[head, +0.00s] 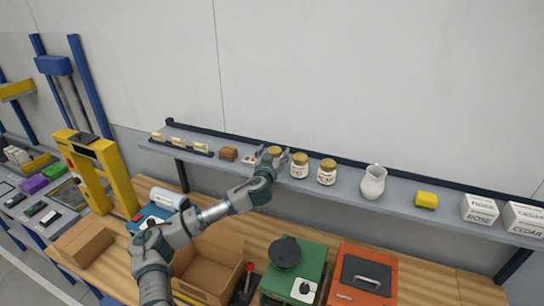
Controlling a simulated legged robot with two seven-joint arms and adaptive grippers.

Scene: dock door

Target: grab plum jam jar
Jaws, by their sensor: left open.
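Three jars with gold lids stand in a row on the grey wall shelf (400,205). The middle jar (299,165) and the right jar (327,172) have pale labels too small to read with certainty. The left jar (275,150) is mostly hidden behind my left gripper, with only its lid showing. I cannot tell which jar is the plum jam. My left gripper (271,160) is open at the shelf, in front of the left jar and just left of the middle one. Whether it touches a jar is unclear. My right gripper is out of view.
A white pitcher (373,182), a yellow block (426,200) and white boxes (479,209) stand to the right. Below are an open cardboard box (208,272), a green case (297,263) and an orange case (364,275).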

